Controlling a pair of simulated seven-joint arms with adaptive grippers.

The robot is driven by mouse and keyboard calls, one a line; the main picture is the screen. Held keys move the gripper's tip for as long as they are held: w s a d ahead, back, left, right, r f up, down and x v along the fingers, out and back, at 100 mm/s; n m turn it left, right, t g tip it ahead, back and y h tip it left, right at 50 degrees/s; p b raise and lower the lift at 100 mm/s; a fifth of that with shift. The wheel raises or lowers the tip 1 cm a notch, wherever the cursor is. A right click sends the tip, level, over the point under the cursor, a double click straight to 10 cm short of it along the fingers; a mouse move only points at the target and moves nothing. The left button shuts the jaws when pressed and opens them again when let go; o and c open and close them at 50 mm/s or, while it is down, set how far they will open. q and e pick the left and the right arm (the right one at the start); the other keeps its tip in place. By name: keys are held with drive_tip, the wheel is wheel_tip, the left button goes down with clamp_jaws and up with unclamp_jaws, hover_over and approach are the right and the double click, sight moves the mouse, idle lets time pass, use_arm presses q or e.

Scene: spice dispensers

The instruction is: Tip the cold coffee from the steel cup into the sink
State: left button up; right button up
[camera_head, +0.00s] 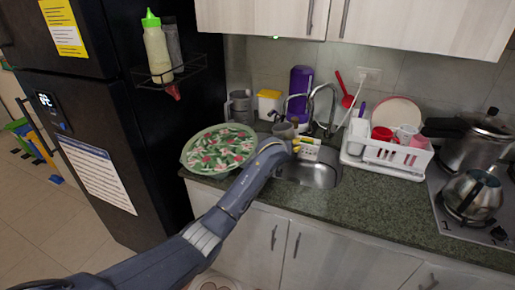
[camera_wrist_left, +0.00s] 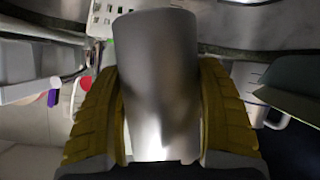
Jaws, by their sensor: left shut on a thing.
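My left gripper (camera_head: 293,142) is over the left part of the sink (camera_head: 322,174). In the left wrist view its yellow-padded fingers (camera_wrist_left: 160,110) are shut on the sides of the steel cup (camera_wrist_left: 158,75), a smooth grey cylinder. In the head view the cup (camera_head: 283,130) shows small, just beyond the wrist and partly hidden by it. Its exact tilt and its contents cannot be made out. My right gripper is not in view.
The faucet (camera_head: 331,108) rises behind the sink. A white dish rack (camera_head: 398,155) stands to the right, a patterned green tray (camera_head: 217,152) to the left. A purple container (camera_head: 301,85) and a steel mug (camera_head: 240,105) stand at the back. The front right counter is clear.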

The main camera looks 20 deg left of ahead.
sight(274, 127)
use_arm(q)
drive_tip(key=shift+w+a+f+n+g+h, duration=0.15)
drive_tip(key=shift+a+f+n+h, duration=0.1)
drive_tip(key=shift+a+n+h, duration=0.3)
drive_tip(key=shift+w+a+f+n+g+h, duration=0.15)
drive_tip(key=shift+a+f+n+h, duration=0.15)
drive_tip(key=shift+n+h, duration=0.35)
drive_tip(key=shift+s+a+f+n+h, duration=0.1)
drive_tip(key=shift+n+h, duration=0.3)
drive_tip(key=shift+n, duration=0.3)
drive_tip(key=shift+r+n+h, duration=0.3)
drive_tip(key=shift+r, duration=0.15)
drive_tip(key=shift+d+r+n+h, duration=0.25)
drive_tip(key=shift+r+n+h, duration=0.35)
drive_tip(key=shift+r+n, duration=0.25)
drive_tip(key=shift+n+h, duration=0.45)
drive_tip(key=shift+h, duration=0.05)
drive_tip(key=shift+a, duration=0.1)
drive_tip(key=shift+w+a+r+n+h, duration=0.1)
drive_tip(key=shift+a+r+n+h, duration=0.3)
drive_tip(key=shift+r, duration=0.3)
drive_tip(key=shift+w+a+r+n+h, duration=0.1)
drive_tip(key=shift+a+r+n, duration=0.1)
drive_tip(key=shift+a+r, duration=0.4)
drive_tip(key=shift+d+r, duration=0.15)
drive_tip(key=shift+r, duration=0.05)
